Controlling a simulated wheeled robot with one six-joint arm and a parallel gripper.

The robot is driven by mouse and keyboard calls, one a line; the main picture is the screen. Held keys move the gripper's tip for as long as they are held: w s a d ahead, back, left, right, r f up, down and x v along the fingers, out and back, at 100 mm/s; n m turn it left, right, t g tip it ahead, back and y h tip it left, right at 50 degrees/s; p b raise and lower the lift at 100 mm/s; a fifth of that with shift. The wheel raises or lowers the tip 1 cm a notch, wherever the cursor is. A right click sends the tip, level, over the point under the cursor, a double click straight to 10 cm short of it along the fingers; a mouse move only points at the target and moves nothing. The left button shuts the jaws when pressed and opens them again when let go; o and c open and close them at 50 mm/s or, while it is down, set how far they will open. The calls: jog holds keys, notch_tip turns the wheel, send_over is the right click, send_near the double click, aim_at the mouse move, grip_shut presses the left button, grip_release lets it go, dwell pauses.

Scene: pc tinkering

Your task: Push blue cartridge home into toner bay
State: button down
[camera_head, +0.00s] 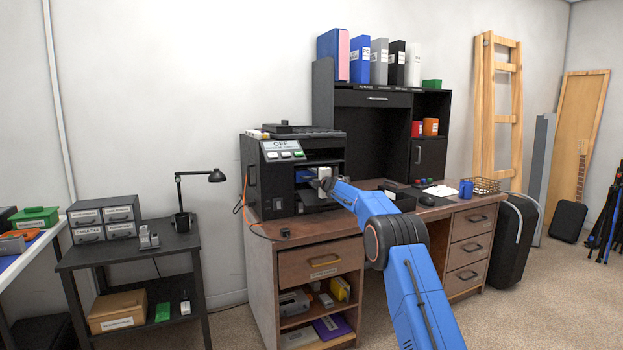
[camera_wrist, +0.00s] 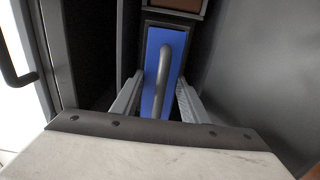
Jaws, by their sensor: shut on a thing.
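The blue cartridge (camera_wrist: 156,50) shows in the wrist view as an upright blue face with a grey loop handle (camera_wrist: 162,75), inside a dark bay with grey walls. My gripper (camera_wrist: 158,100) has one finger on each side of the handle and is shut on the cartridge. In the head view my gripper (camera_head: 324,184) reaches into the open front of the black printer (camera_head: 273,185), where a bit of blue (camera_head: 304,175) shows. How deep the cartridge sits cannot be told, and its far end is hidden.
The printer stands on the left end of a brown desk (camera_head: 320,222). In the wrist view a pale panel with a black handle (camera_wrist: 22,60) is close on the left and a grey wall (camera_wrist: 260,60) on the right. A blue cup (camera_head: 466,188) stands farther right on the desk.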

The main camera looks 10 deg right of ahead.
jog(key=shift+r, duration=0.1)
jog(key=c, duration=1)
grip_release()
jog(key=shift+v, duration=2.55)
jog(key=shift+s+d, duration=0.15)
jog(key=shift+s, duration=0.4)
jog(key=v, duration=1.6)
jog(key=shift+s, duration=0.1)
